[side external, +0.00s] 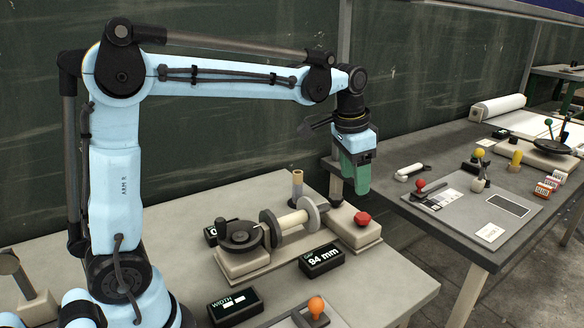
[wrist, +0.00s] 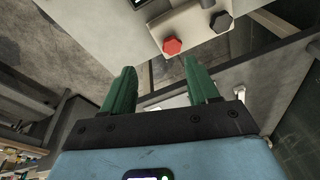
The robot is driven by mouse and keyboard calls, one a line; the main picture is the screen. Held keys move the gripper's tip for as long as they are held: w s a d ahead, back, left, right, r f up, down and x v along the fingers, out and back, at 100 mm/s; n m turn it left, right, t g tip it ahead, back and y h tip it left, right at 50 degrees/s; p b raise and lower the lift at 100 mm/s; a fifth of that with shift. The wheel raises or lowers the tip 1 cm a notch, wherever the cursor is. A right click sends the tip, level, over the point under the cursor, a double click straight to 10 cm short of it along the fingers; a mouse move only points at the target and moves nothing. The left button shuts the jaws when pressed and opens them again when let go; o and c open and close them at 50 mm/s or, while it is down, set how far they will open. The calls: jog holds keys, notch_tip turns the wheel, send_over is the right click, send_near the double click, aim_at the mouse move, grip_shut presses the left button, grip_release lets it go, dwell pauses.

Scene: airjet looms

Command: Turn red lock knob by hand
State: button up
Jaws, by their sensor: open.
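The red lock knob (side external: 362,218) sits on top of a beige block (side external: 345,236) at the right end of the near table. In the wrist view the red knob (wrist: 172,46) lies just beyond the fingertips, roughly between them in line. My gripper (side external: 356,188) hangs pointing down above the knob, with a gap between them. Its two green fingers are apart and empty in the wrist view (wrist: 160,70). Nothing touches the knob.
A dark knob (wrist: 221,21) is beside the red one. A roller with a pale disc (side external: 309,214) and a "94 mm" display (side external: 322,260) stand left of the block. A second table (side external: 440,218) with an orange-red-knobbed lever (side external: 420,184) is to the right, across a gap.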

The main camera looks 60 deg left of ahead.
jog(key=m+g, duration=0.1)
jog(key=g, duration=0.1)
send_over(363, 216)
notch_tip(363, 216, down, 3)
jog(key=shift+f, duration=4.3)
jog(key=shift+f, duration=0.1)
jog(key=c, duration=0.8)
jog(key=shift+o, duration=0.2)
